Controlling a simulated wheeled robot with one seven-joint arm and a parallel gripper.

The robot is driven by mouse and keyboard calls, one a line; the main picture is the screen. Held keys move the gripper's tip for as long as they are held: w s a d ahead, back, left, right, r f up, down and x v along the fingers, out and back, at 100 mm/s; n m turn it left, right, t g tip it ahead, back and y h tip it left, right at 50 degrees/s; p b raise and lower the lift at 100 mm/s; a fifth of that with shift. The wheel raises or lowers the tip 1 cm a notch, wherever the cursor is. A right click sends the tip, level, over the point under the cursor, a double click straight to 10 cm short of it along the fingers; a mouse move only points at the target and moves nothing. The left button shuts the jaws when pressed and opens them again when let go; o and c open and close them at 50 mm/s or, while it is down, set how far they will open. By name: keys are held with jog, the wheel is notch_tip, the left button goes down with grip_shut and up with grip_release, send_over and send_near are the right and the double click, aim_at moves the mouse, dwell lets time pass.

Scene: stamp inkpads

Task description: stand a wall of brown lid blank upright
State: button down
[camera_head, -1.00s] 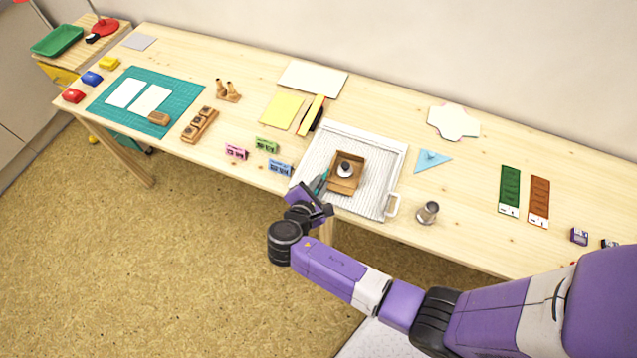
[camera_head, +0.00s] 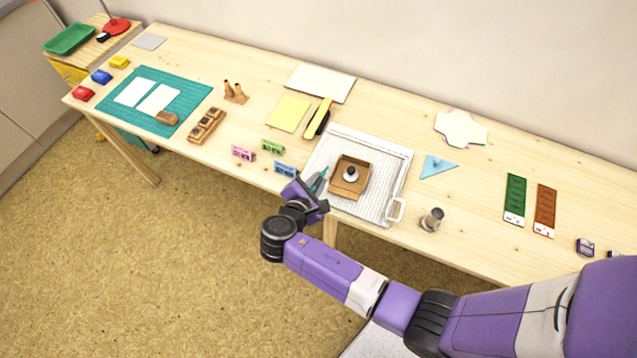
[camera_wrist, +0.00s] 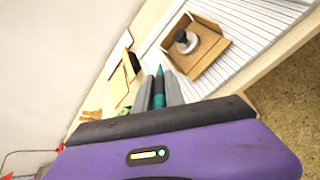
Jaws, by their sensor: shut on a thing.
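The brown lid blank (camera_head: 337,187) lies on the white grooved board. A dark-knobbed round weight (camera_head: 350,174) stands on its middle. In the wrist view the blank (camera_wrist: 208,57) shows wall flaps around its base; the left one (camera_wrist: 172,28) looks raised. I cannot tell exactly how steep each wall stands. My gripper (camera_head: 313,190) is left of the blank at the board's near left corner. In the wrist view its grey fingers (camera_wrist: 159,92) are shut on a teal pointed tool (camera_wrist: 159,88). The tool's tip points toward the blank's left side and looks apart from it.
The white grooved board (camera_head: 385,205) has a handle at its near right corner. Pink, green and blue small blocks (camera_head: 285,169) are to the left. Yellow sheets (camera_head: 288,113) lie behind.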

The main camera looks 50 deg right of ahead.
jog(key=shift+w+a+r, duration=0.1)
jog(key=shift+w+r, duration=0.05)
jog(key=shift+r, duration=1.35)
jog(key=shift+w+a+r, duration=0.1)
jog(key=shift+w+r, duration=0.05)
jog(key=shift+r, duration=1.35)
